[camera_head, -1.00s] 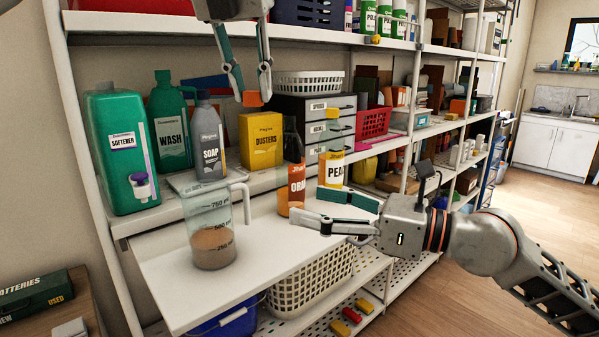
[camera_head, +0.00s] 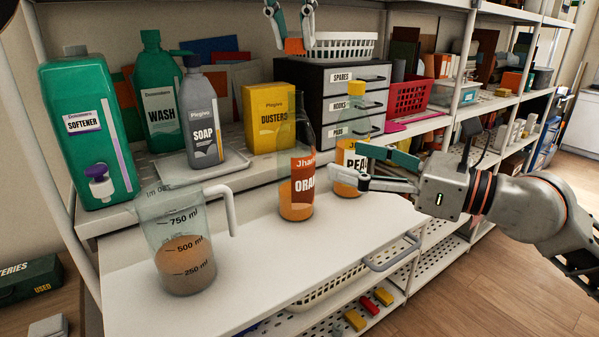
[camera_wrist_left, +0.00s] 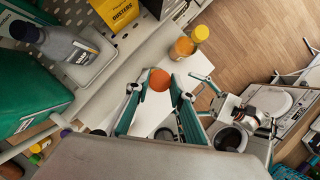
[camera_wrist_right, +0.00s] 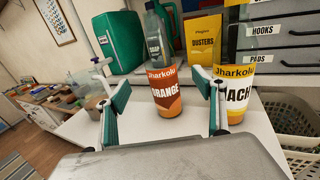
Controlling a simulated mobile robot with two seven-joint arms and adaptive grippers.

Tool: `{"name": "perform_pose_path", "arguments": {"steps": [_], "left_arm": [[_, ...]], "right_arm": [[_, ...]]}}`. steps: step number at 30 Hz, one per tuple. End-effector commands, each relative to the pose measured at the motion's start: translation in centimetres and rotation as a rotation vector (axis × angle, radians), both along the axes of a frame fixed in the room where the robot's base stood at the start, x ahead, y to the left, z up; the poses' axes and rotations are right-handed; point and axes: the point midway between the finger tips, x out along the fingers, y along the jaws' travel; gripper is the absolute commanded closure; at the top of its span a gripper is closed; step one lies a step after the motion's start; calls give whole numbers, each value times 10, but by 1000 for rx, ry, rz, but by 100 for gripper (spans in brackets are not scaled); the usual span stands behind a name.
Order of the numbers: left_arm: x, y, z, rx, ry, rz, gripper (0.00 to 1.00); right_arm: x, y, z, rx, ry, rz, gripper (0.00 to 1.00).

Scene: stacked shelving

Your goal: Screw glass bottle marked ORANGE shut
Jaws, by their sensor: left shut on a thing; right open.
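The glass bottle marked ORANGE (camera_head: 302,185) stands upright on the white shelf board, its clear neck open with no cap. The right wrist view shows its orange label (camera_wrist_right: 163,92). My left gripper (camera_head: 293,40) is shut on an orange cap (camera_head: 294,47), held apart from the bottle and above its neck in the head view. The left wrist view shows the cap (camera_wrist_left: 159,80) between the fingertips. My right gripper (camera_head: 364,169) is open and empty, level with the bottle's body and to its right in the head view. Its fingers frame the bottle in the right wrist view.
A yellow-capped PEACH bottle (camera_head: 350,160) stands just right, partly hidden behind my right gripper. A measuring jug (camera_head: 160,225) stands at the left front. SOAP (camera_head: 205,120), WASH (camera_head: 158,85) and a DUSTERS box (camera_head: 268,118) are behind. The board (camera_head: 250,265) is clear in front of the bottle.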

Motion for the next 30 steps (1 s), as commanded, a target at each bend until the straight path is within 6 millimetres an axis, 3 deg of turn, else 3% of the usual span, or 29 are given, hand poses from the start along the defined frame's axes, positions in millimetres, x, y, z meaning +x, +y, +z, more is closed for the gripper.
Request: {"name": "perform_pose_path", "arguments": {"steps": [11,24,30], "left_arm": [[0,0,0,0,0,0,84],[0,0,0,0,0,0,84],[0,0,0,0,0,0,84]], "right_arm": [[6,10,0,3,1,3,31],[47,72,1,2,0,3,31],[61,92,0,2,1,1,31]]}}
